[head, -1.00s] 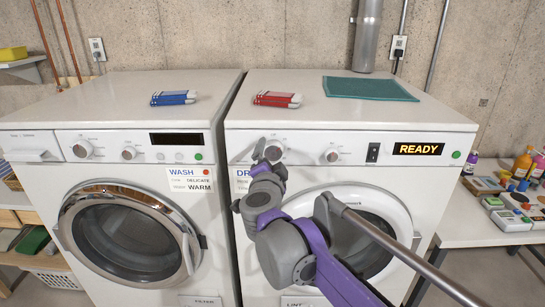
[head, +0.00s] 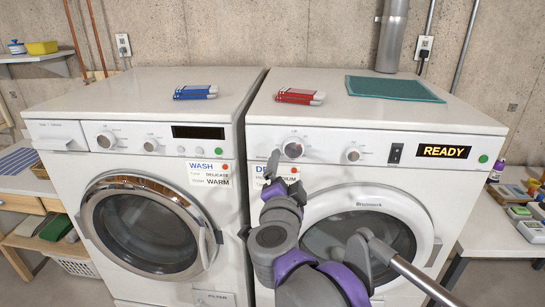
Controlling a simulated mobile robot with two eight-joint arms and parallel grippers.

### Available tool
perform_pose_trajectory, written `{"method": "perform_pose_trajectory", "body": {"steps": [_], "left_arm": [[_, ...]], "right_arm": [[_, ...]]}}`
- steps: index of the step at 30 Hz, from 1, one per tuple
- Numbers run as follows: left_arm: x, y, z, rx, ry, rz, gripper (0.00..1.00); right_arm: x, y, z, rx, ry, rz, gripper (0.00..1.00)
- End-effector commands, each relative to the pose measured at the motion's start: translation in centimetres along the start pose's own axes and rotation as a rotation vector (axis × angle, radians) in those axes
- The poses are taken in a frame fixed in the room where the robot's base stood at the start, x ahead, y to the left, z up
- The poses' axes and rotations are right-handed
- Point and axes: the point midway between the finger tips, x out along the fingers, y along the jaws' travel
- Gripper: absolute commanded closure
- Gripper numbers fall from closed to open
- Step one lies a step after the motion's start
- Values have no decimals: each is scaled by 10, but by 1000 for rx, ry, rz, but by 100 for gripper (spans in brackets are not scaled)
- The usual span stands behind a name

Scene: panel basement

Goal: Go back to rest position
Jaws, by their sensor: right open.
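My right gripper (head: 278,175) is in front of the dryer's (head: 474,135) upper left front, below and left of its left knob (head: 293,149). It looks empty and its jaws are open. It partly covers the dryer's label. My right arm comes up from the bottom, in front of the dryer door (head: 398,205). The dryer display (head: 444,151) reads READY. The washer (head: 50,157) stands to the left with its round door (head: 150,228) closed. My left gripper is not in view.
A blue-and-white folded cloth (head: 195,92) lies on the washer. A red-and-white one (head: 300,96) and a green mat (head: 393,88) lie on the dryer. A side table (head: 497,241) with several small items stands at right, shelves at left. A grey pipe (head: 391,35) rises behind.

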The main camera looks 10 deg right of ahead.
Motion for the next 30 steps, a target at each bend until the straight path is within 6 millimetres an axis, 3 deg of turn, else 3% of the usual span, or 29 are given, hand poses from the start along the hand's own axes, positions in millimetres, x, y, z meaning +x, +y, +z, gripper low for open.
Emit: {"method": "perform_pose_trajectory", "body": {"steps": [5, 8, 11, 15, 18, 22, 25, 30], "left_arm": [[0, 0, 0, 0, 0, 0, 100], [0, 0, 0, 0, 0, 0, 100], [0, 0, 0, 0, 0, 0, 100], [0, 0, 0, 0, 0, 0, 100], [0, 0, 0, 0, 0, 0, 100], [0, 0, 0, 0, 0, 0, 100], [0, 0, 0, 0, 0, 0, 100], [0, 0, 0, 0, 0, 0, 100]], "right_arm": [[-17, 3, 24, -144, -154, -179, 1], [-42, 27, 56, -299, -320, -269, 1], [-73, 75, 90, -474, -510, -287, 1], [-118, 168, 120, -703, -757, -189, 1], [-149, 234, 125, -833, -896, -69, 1], [-182, 302, 118, -951, -1019, 95, 1], [-200, 335, 109, -1003, -1073, 191, 1], [-212, 357, 102, -1037, -1108, 264, 1]]}}
